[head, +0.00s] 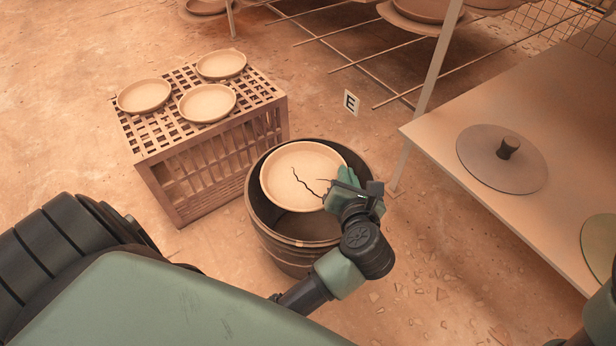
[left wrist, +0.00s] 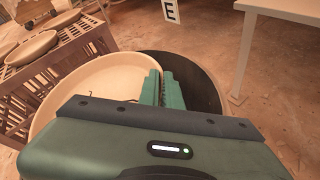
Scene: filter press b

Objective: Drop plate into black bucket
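A round beige plate (head: 290,172) with a dark jagged crack is tilted over the mouth of the black bucket (head: 296,252). My left gripper (head: 341,183) is at the plate's right rim, above the bucket's right side, and appears shut on that rim. In the left wrist view the green fingers (left wrist: 166,90) meet the edge of the plate (left wrist: 100,83), and the bucket's dark rim (left wrist: 203,80) curves behind them. The plate's near part is hidden there by the gripper body. My right gripper is not in view.
A slatted crate (head: 215,165) with three whole plates (head: 207,103) on top stands left of the bucket. A table (head: 440,130) with a round knobbed lid (head: 500,160) is at right. A sign marked E (head: 351,103) stands behind the bucket. Small shards lie on the floor.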

